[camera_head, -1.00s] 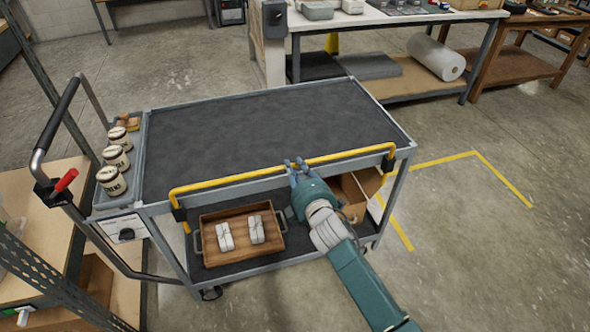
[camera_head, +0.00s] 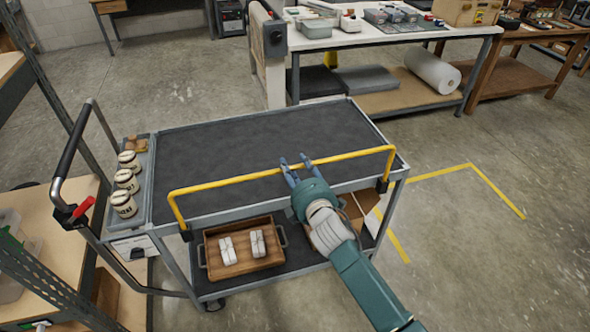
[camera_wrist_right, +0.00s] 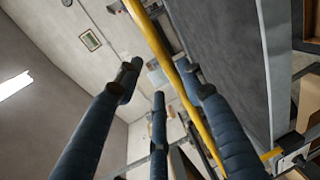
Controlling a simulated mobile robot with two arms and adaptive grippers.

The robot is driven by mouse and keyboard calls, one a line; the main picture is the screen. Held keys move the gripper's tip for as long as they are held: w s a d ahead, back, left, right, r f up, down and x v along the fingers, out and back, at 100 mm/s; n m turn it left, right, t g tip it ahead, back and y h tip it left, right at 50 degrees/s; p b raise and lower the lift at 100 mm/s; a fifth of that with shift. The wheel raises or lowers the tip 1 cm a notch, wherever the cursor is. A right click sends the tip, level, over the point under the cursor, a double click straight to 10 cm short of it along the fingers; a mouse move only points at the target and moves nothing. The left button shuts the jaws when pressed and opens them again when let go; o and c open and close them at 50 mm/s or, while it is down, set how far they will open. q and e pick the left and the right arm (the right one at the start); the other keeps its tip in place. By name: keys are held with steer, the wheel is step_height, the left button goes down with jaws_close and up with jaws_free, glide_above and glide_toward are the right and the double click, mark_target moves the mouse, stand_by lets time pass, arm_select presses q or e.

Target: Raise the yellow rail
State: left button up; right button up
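The yellow rail (camera_head: 235,181) runs along the near long side of the grey cart (camera_head: 225,212). It stands above the black deck edge on two upright legs that go into dark brackets at the left (camera_head: 186,236) and right (camera_head: 383,186). My right gripper (camera_head: 295,161) is at the rail's middle, with its fingers spread and their tips reaching past the bar. In the right wrist view the rail (camera_wrist_right: 163,48) passes between the parted fingers, close to the right-hand one. I cannot tell whether any finger touches it. My left gripper is not in view.
A wooden tray (camera_head: 208,245) with two white wrapped bundles sits on the cart's lower shelf, beside a cardboard box (camera_head: 352,212). Several jars stand in a side tray at the cart's left, near the push handle (camera_head: 70,145). The deck is bare. A white-topped bench (camera_head: 350,38) stands behind.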

steer(key=shift+s+f, duration=0.1)
steer(key=shift+f, duration=0.05)
steer(key=v, duration=1.2)
